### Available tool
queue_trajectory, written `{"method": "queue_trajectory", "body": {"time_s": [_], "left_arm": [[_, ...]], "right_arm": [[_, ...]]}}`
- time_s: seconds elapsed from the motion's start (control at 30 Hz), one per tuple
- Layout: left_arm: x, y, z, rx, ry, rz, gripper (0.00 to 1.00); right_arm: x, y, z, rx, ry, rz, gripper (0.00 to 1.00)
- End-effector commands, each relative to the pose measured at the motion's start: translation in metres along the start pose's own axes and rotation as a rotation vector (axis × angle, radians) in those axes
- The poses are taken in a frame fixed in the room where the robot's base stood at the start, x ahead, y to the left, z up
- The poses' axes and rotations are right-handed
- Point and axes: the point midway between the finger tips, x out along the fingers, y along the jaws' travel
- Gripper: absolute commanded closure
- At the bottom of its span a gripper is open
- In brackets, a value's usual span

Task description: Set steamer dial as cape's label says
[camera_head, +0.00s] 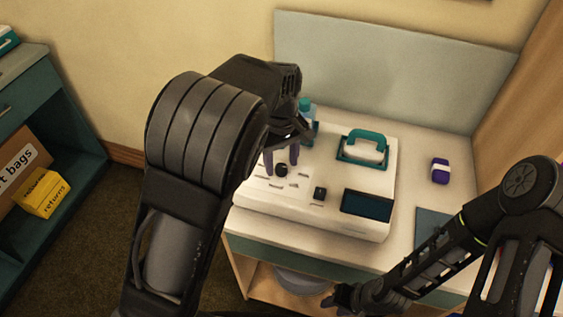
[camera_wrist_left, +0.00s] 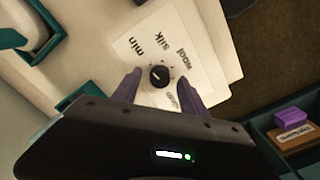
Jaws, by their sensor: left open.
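The white steamer (camera_head: 340,215) stands on the table, with a teal-handled iron part (camera_head: 364,149) on top and a dark screen at its front. Its black dial (camera_head: 281,170) also shows in the left wrist view (camera_wrist_left: 160,76), on a pale plate marked "min", "silk", "wool" and a fourth, partly hidden word. I cannot tell the dial's setting surely. My left gripper (camera_head: 281,157) is open, its purple fingers (camera_wrist_left: 159,88) on either side of the dial; contact is unclear. My right gripper (camera_head: 345,298) is low at the table's front, its jaws unclear. I cannot identify a cape or its label.
A small black knob (camera_head: 319,193) sits beside the screen. A teal bottle (camera_head: 306,112) stands behind my left gripper. A purple and white item (camera_head: 440,171) and a flat blue-grey piece (camera_head: 431,226) lie at the right. A shelf with a yellow "returns" box (camera_head: 46,194) is at far left.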

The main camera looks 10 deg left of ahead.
Motion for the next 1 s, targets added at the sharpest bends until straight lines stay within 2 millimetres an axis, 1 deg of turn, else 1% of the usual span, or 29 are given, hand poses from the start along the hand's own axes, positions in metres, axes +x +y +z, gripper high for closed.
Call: {"method": "queue_trajectory", "body": {"time_s": [0.03, 0.13, 0.4, 1.0], "left_arm": [[0.0049, -0.0003, 0.0001, -0.001, 0.000, -0.001, 0.49], [0.0098, 0.0003, 0.0003, -0.001, 0.000, 0.001, 0.49], [0.0109, 0.0004, 0.0003, 0.000, 0.000, 0.002, 0.50], [0.0105, 0.0005, 0.0002, 0.000, 0.000, 0.002, 0.99]], "right_arm": [[-0.0006, -0.0002, 0.0001, 0.000, 0.000, 0.000, 0.64], [-0.0007, -0.0002, 0.0002, 0.000, 0.000, 0.000, 0.64], [-0.0005, -0.0001, 0.0002, 0.000, 0.000, 0.000, 0.64], [-0.0005, -0.0002, 0.0002, 0.000, 0.000, 0.000, 0.64]]}}
